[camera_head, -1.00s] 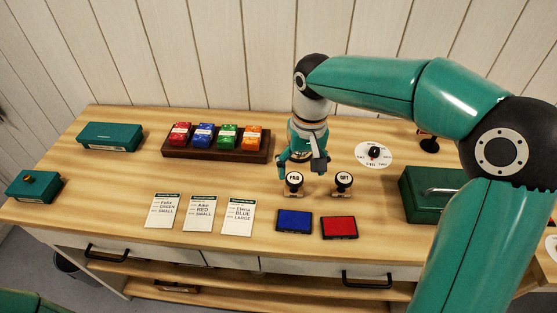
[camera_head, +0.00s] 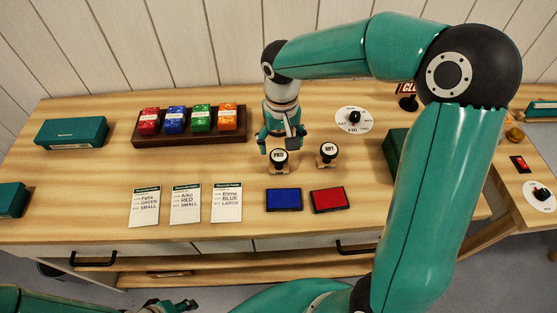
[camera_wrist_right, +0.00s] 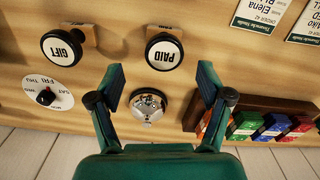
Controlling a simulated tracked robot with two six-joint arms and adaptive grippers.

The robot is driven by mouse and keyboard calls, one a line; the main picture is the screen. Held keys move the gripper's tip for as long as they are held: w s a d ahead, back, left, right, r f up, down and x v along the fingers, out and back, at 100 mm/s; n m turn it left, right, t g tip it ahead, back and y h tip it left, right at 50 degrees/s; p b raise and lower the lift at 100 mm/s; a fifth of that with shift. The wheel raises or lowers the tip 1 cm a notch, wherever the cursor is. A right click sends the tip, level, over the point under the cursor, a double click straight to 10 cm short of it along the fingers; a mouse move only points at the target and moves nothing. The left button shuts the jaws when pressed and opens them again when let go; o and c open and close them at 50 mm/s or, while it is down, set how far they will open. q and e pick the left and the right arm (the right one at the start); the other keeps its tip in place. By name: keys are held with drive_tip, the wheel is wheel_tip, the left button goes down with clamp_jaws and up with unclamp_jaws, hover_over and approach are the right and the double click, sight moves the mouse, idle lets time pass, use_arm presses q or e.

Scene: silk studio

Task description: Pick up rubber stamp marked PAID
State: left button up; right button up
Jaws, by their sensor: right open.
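The PAID stamp (camera_head: 278,157) stands upright on the table, with a round black top, white label and wooden base. It also shows in the right wrist view (camera_wrist_right: 164,52). The similar GIFT stamp (camera_head: 327,150) stands to its right. My right gripper (camera_head: 281,143) points down just behind the PAID stamp, open and empty. In the right wrist view its fingertips (camera_wrist_right: 161,76) are spread, with the PAID stamp just beyond them, not between them. Part of my left gripper (camera_head: 168,306) shows at the bottom edge; its jaws are unclear.
A silver domed object (camera_wrist_right: 148,104) lies below the open fingers in the wrist view. A dark rack (camera_head: 190,140) of coloured packets is left of the gripper. Blue (camera_head: 284,200) and red (camera_head: 328,200) ink pads lie in front. A day dial (camera_head: 354,119) is behind right.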

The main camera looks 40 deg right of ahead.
sight(279, 156)
drive_tip(key=shift+s+a+f+p, duration=0.1)
drive_tip(key=shift+f+p, duration=0.15)
drive_tip(key=shift+f, duration=0.7)
drive_tip(key=shift+w+a+f+p, duration=0.1)
drive_tip(key=shift+f+p, duration=0.1)
drive_tip(key=shift+f, duration=0.75)
drive_tip(key=shift+s+a+f+p, duration=0.1)
drive_tip(key=shift+f+p, duration=0.15)
drive_tip(key=shift+f, duration=0.7)
drive_tip(key=c, duration=1.3)
drive_tip(key=shift+o, duration=0.2)
drive_tip(key=shift+r, duration=0.1)
